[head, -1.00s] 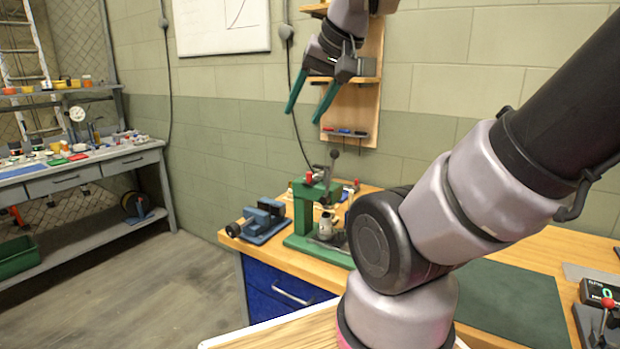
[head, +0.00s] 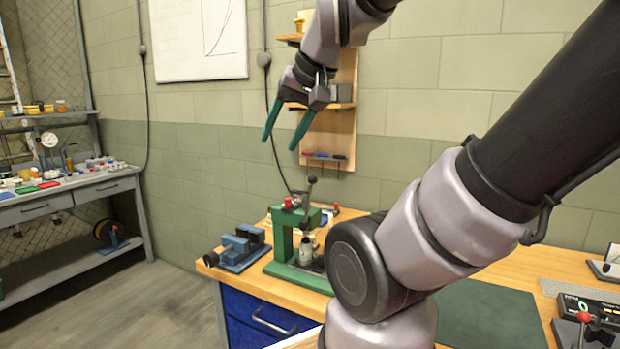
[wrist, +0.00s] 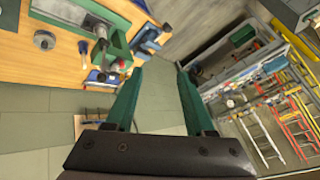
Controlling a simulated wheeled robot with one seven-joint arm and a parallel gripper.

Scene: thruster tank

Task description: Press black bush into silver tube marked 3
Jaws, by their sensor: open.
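My gripper (head: 287,122) is open and empty, its two green fingers pointing down in the air in front of the wall in the head view. It also shows open in the wrist view (wrist: 160,75), with nothing between the fingers. A green press (head: 283,235) with a dark lever stands on the wooden bench, below my gripper. A silver cylindrical piece (head: 306,250) stands at the press; I cannot read a mark on it. In the wrist view a round grey part (wrist: 44,40) lies on the bench. I cannot make out the black bush.
A blue vise (head: 240,247) sits on the bench's left corner, beside the press. A wooden wall rack (head: 332,125) is behind my gripper. A grey side bench (head: 85,192) with small parts stands at left. A dark green mat (head: 490,312) lies clear at right.

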